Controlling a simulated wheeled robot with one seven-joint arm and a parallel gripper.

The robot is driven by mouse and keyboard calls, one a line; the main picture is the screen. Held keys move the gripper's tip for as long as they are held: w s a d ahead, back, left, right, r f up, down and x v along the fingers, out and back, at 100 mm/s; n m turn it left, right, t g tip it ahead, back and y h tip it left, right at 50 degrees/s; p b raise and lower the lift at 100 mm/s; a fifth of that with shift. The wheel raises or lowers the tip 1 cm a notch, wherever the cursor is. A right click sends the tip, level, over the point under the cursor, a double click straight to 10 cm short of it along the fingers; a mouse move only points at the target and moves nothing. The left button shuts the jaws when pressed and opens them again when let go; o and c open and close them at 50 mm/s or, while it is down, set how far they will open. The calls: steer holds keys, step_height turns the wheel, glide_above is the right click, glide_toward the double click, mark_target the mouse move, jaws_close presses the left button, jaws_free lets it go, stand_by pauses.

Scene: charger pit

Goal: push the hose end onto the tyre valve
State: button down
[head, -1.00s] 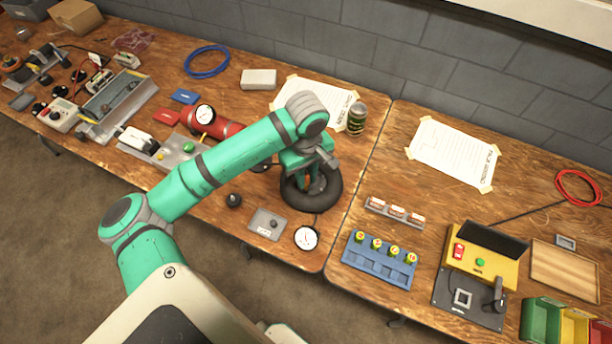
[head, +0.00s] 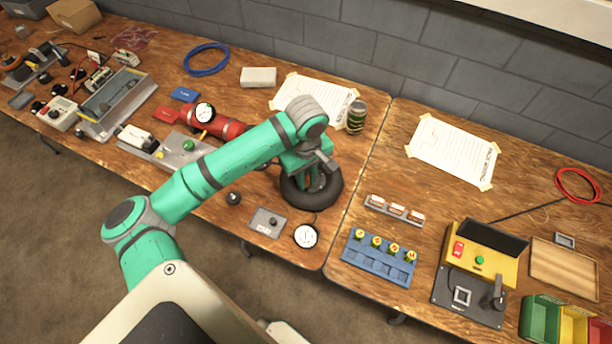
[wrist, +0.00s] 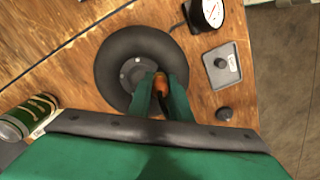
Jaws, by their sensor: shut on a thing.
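The black tyre (head: 322,198) lies flat on the wooden table, near the seam between two tables. It fills the upper middle of the wrist view (wrist: 112,70), with a grey hub (wrist: 133,72) at its centre. My gripper (wrist: 160,88) is over the tyre, beside the hub. Its green fingers are shut on the hose end (wrist: 160,82), an orange piece with a dark lower part. The tyre valve cannot be made out; the hose end and fingers cover that area. Whether the hose end touches the valve cannot be told.
A red air tank (head: 226,128) with a gauge stands to the left. A round dial gauge (head: 305,237) and a grey plate with a knob (head: 267,222) lie in front of the tyre. A blue battery rack (head: 379,260) is to the right.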

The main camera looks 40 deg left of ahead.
mark_target(307, 176)
steer(key=shift+f, duration=0.5)
steer(key=c, duration=1.5)
jaws_free()
steer(key=shift+c, duration=0.2)
steer(key=shift+w+r, duration=0.1)
steer(key=shift+r, duration=0.35)
step_height(307, 176, up, 8)
steer(key=shift+d+r, duration=0.1)
steer(key=shift+r, duration=0.85)
